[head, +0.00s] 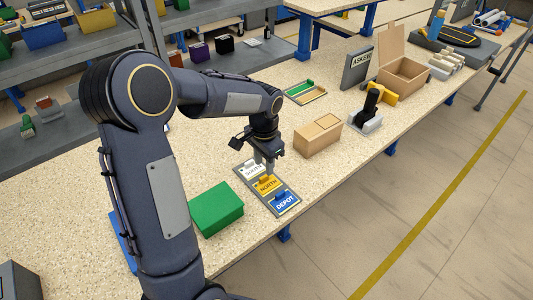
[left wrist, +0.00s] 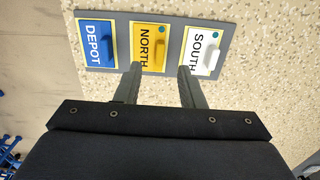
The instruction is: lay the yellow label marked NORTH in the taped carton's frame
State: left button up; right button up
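The yellow label marked NORTH (head: 267,185) lies in the middle slot of a grey label tray (head: 294,212), between a white SOUTH label (head: 250,170) and a blue DEPOT label (head: 285,202). In the left wrist view the NORTH label (left wrist: 149,47) has a raised yellow grip. My left gripper (head: 264,168) is over the tray near SOUTH and NORTH. Its two fingers (left wrist: 160,75) stand apart with nothing between them. The closed carton (head: 318,136) with a tape strip stands just beyond the tray; a dark outlined frame shows on its top. My right gripper is not in view.
A green box (head: 216,209) stands left of the tray, close to my left arm. An open carton (head: 403,73), an ASKEW sign (head: 356,67), a black-handled device (head: 369,110) and a small tray (head: 305,92) stand farther back. The tabletop between them is mostly clear.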

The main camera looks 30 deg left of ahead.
aim_at(264, 176)
pick_arm(q)
jog(key=shift+f, duration=2.5)
grip_shut()
